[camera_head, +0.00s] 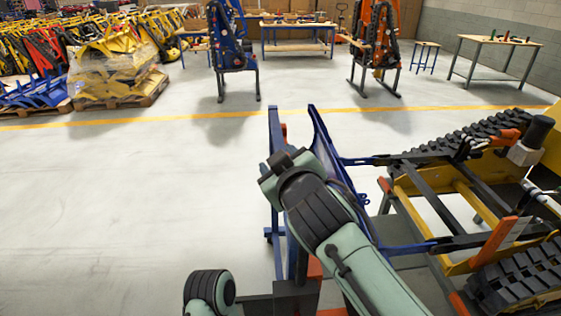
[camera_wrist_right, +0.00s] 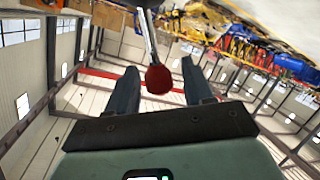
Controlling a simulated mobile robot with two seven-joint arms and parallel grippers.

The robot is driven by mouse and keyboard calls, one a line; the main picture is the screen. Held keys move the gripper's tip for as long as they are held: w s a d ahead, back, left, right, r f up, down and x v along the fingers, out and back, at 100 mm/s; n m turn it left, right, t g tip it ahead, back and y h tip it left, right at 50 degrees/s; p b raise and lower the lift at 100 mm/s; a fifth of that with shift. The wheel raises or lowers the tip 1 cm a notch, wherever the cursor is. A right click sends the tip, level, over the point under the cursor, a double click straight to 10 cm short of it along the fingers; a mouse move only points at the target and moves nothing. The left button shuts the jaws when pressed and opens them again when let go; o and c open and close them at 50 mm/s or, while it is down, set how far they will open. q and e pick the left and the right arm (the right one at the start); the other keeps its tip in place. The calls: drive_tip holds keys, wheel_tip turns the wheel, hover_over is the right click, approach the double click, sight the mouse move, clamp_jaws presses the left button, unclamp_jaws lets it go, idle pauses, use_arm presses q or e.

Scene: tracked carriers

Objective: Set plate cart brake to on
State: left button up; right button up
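A red ball knob (camera_wrist_right: 158,80) on a grey lever (camera_wrist_right: 149,38) shows in the right wrist view; I take it as the brake lever. My right gripper (camera_wrist_right: 159,66) is open, with one finger on each side of the knob and a visible gap on both sides. In the head view a blue cart frame (camera_head: 276,150) with an upright blue panel (camera_head: 319,132) stands in the middle, partly hidden by my right arm. My left gripper is not in view.
A yellow tracked carrier (camera_head: 463,268) with black tracks (camera_head: 465,139) stands right of the cart. A wrapped yellow load on a pallet (camera_head: 139,97) is at the back left. Blue stands (camera_head: 229,45) and workbenches (camera_head: 497,41) are further back. The floor left of the cart is clear.

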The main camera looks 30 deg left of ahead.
drive_tip(key=shift+s+d+r, duration=0.15)
drive_tip(key=shift+s+d, duration=0.2)
drive_tip(key=b+v, duration=0.3)
drive_tip(key=v, duration=0.9)
drive_tip(key=shift+s, duration=0.2)
drive_tip(key=shift+d, duration=0.1)
